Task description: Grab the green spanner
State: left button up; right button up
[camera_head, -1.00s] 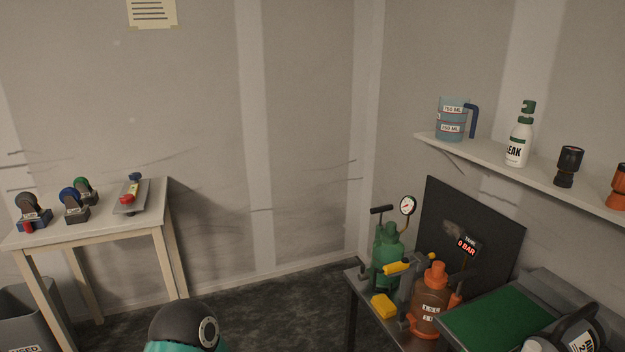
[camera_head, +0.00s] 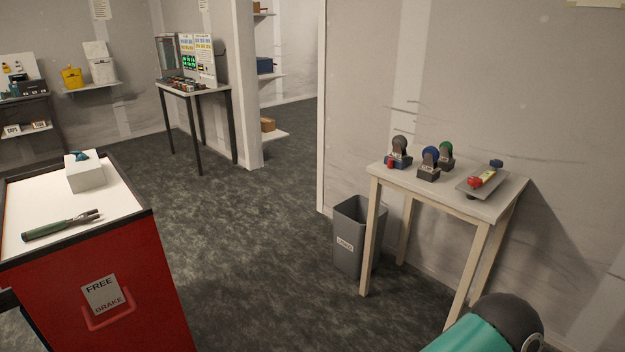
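A tool with a green handle and a grey metal head (camera_head: 62,225), which looks like the green spanner, lies on the white top of the red cart (camera_head: 95,300) at the left. Its head points right, and nothing covers it. Neither of my grippers is in view. Only a teal and black part of one of my arms shows at the bottom right, well away from the tool.
A white box (camera_head: 85,175) with a small teal item stands behind the tool on the cart. A grey bin (camera_head: 352,238) stands beside a small wooden table (camera_head: 500,205) holding several caster-like items. Dark open floor lies between cart and bin.

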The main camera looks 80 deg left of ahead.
aim_at(84, 217)
jog(key=z, duration=0.1)
jog(key=i, duration=0.2)
jog(key=u, duration=2.85)
jog(key=i, duration=0.3)
jog(key=u, duration=1.85)
jog(key=k, duration=0.6)
jog(key=u, duration=0.45)
jog(key=i, duration=1.8)
jog(key=z, duration=0.45)
